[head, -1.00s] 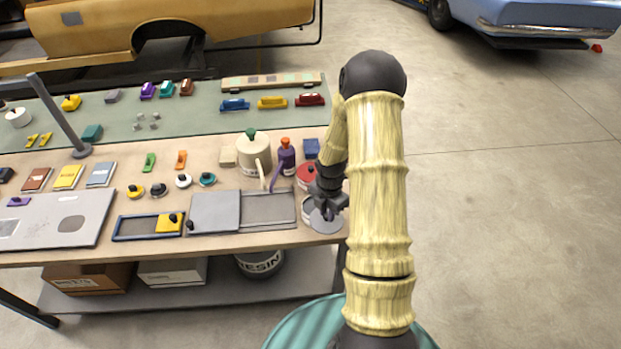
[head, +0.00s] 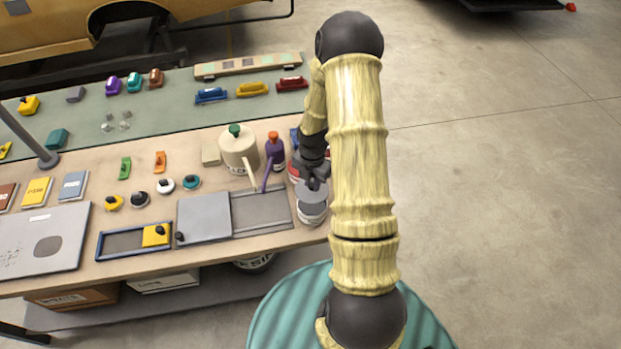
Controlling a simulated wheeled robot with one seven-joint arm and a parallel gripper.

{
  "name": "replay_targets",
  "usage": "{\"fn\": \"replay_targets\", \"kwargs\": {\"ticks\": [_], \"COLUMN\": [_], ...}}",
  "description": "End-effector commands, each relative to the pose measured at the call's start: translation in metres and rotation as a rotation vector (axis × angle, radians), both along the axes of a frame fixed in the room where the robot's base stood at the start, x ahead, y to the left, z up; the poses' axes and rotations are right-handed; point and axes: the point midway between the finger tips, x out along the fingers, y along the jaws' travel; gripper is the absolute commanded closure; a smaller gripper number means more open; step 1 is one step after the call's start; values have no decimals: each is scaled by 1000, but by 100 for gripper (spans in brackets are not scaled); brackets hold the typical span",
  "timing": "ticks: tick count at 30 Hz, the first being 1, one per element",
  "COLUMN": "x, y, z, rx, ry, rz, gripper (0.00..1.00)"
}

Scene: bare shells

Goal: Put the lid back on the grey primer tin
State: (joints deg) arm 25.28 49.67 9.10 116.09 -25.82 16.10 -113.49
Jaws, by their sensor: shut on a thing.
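The grey primer tin (head: 313,214) stands at the right front end of the wooden bench, its light wall showing at the front. The grey lid (head: 311,194) is over the tin's mouth and looks roughly level. I cannot tell whether it is seated or just above the rim. My gripper (head: 315,184) is over the lid, pointing down, and is shut on it. The fingers partly hide the back of the lid.
A red tin (head: 293,172) stands close behind, partly hidden by my arm. A purple bottle (head: 275,148) and a cream can (head: 239,147) stand to the left. A grey tray (head: 262,209) lies just left of the tin. Bare floor is to the right.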

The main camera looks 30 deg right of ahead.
Motion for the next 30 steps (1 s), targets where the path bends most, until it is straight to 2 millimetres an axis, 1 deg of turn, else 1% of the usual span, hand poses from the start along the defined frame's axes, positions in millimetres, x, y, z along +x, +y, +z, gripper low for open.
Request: {"fn": "replay_targets", "kwargs": {"ticks": [8,30], "x": [1,0], "y": [2,-1], "z": [-4,-59], "rx": [0,0], "ry": [0,1], "rz": [5,-2], "gripper": [100,100]}}
